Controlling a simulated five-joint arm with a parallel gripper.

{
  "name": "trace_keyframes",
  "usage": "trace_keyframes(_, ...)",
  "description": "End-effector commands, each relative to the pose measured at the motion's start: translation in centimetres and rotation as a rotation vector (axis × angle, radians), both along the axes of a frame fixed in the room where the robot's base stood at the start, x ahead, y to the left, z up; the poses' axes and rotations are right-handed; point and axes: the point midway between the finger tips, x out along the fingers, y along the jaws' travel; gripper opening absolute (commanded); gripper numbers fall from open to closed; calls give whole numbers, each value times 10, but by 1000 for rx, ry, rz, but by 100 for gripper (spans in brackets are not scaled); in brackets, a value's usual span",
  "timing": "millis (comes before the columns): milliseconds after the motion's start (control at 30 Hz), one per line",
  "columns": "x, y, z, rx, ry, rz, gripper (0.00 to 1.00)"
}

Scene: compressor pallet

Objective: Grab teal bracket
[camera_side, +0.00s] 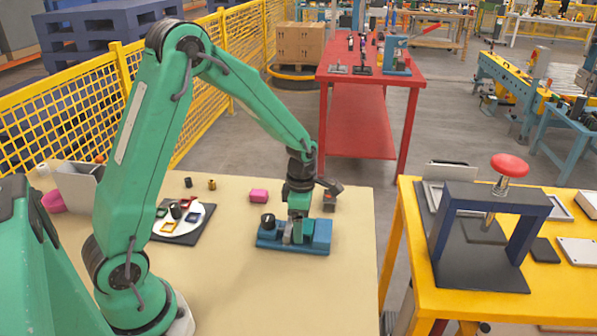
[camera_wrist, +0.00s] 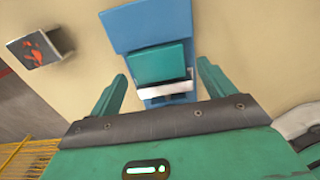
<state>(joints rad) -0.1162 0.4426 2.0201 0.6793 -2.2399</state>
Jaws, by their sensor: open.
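The teal bracket (camera_wrist: 160,63) shows in the wrist view as a teal block seated on a blue fixture (camera_wrist: 125,30), with a pale strip along its near side. My gripper (camera_wrist: 161,72) is open, with one green finger on each side of the bracket and a gap on both sides. In the side view my gripper (camera_side: 298,228) points down over the blue fixture (camera_side: 318,238) on the beige table. The bracket is hard to tell from my green gripper there.
A dark cylinder (camera_side: 268,220) stands at the fixture's left end. A white disc (camera_side: 183,235) with coloured frames lies left. The table's front middle is clear. A yellow table (camera_side: 480,305) stands right.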

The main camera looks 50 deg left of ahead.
Motion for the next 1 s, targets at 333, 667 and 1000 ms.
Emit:
trace_keyframes(333,0,0,-4,0,0,0,82)
trace_keyframes(667,0,0,-4,0,0,0,64)
trace_keyframes(1000,0,0,-4,0,-1,0,31)
